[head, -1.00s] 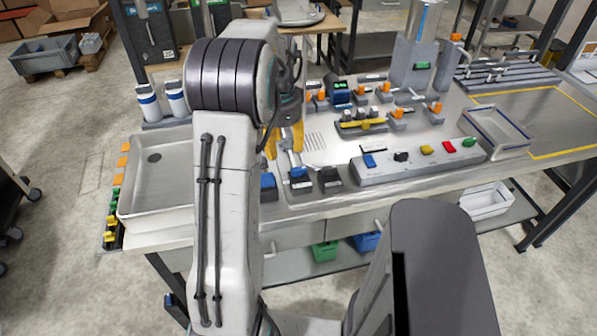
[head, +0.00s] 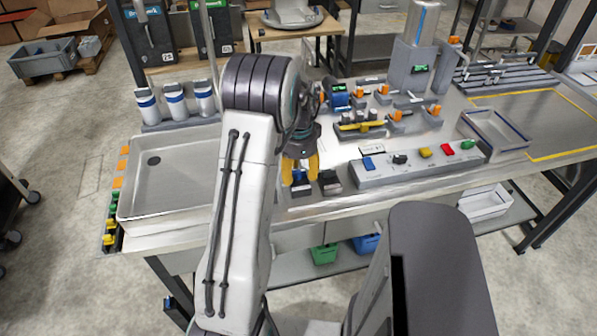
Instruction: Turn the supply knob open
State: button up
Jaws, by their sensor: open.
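My gripper (head: 300,178) has yellow fingers, apart and pointing down over the front of the workbench, with nothing seen between them. Just below it are a blue-topped block (head: 302,188) and a black-topped block (head: 330,183), partly covered by the fingers. I cannot tell which part is the supply knob. A small black knob (head: 400,158) sits on the grey control panel (head: 385,179), right of my gripper. Several orange-handled valves stand behind the panel, one of them here (head: 434,109). My gripper appears apart from the panel and these valves.
A steel sink tray (head: 190,160) is on the left, with several white bottles (head: 174,104) behind it. A yellow-handled fitting (head: 361,126) stands behind the panel. A shallow grey tray (head: 497,130) is on the right, beside a clear yellow-outlined area (head: 545,110).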

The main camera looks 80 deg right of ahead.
jog(key=shift+c, duration=0.3)
grip_shut()
dwell(0.3)
